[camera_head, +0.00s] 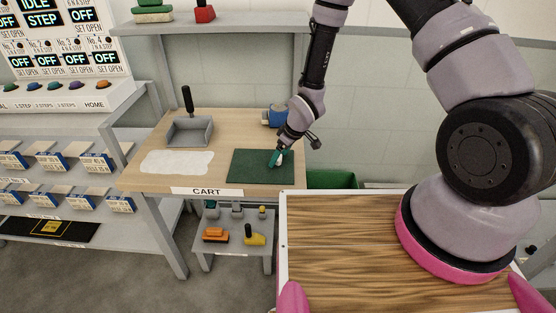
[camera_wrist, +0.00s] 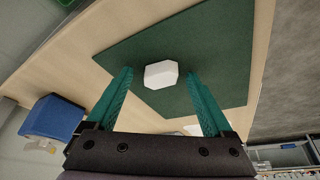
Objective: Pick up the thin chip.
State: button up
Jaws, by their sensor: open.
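A small white angular piece (camera_wrist: 161,75), which looks like the chip, lies on the dark green mat (camera_wrist: 120,55) in the wrist view. The mat also shows on the cart top in the head view (camera_head: 248,170). My gripper (camera_wrist: 159,72) is open, its two teal fingers to the left and right of the white piece in the picture. I see no finger touching it. In the head view my gripper (camera_head: 276,158) is low over the right part of the mat and hides most of the piece. The height of the fingertips above the mat is hard to tell.
On the wooden cart top (camera_head: 225,125) are a grey dustpan-like tray (camera_head: 190,131) with a dark handle, a white sheet (camera_head: 177,162) and a blue object (camera_head: 276,117) behind the mat. It also shows in the wrist view (camera_wrist: 54,117). A lower shelf (camera_head: 237,236) holds tools.

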grip_shut()
jog(key=shift+r, duration=0.1)
